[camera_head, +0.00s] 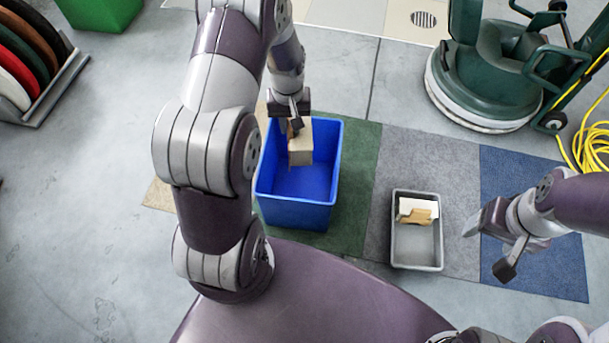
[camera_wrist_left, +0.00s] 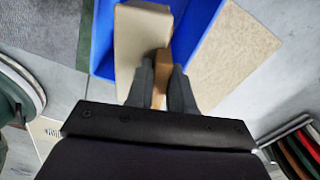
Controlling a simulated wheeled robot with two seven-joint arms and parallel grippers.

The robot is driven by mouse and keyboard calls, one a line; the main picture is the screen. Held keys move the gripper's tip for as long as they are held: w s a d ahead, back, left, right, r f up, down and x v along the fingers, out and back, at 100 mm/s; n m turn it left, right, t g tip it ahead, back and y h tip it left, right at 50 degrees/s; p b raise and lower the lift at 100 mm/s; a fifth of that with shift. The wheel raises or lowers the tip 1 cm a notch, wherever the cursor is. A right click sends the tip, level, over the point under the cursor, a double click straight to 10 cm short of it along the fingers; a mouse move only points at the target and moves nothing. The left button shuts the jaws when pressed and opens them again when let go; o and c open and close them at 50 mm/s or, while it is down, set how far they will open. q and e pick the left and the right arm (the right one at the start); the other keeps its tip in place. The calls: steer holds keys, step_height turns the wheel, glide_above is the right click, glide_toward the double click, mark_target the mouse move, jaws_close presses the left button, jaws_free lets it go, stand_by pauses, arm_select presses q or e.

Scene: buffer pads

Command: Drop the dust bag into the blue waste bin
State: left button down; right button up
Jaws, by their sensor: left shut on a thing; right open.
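The dust bag (camera_head: 300,149) is a beige, boxy bag with a tan end piece. My left gripper (camera_head: 290,124) is shut on it and holds it over the opening of the blue waste bin (camera_head: 333,160). In the left wrist view the fingers (camera_wrist_left: 161,85) close on the tan piece of the bag (camera_wrist_left: 138,40), with the blue bin (camera_wrist_left: 102,45) behind it. I cannot tell how far the bag is above the rim. My right gripper (camera_head: 490,243) is open and empty at the right, above the blue mat.
A grey tray (camera_head: 416,258) with a white and tan item stands right of the bin. A green floor machine (camera_head: 490,75) and yellow cable (camera_head: 592,148) are at the upper right. A rack of coloured pads (camera_head: 30,60) and a green bin (camera_head: 100,12) are at the upper left.

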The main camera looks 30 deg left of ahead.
arm_select(q)
step_height(320, 180, down, 5)
steer(key=b, duration=0.5)
steer(key=shift+f, duration=0.1)
steer(key=c, duration=0.9)
jaws_free()
steer(key=shift+s, duration=0.1)
step_height(320, 180, up, 12)
steer(key=p, duration=0.7)
steer(key=shift+r, duration=0.4)
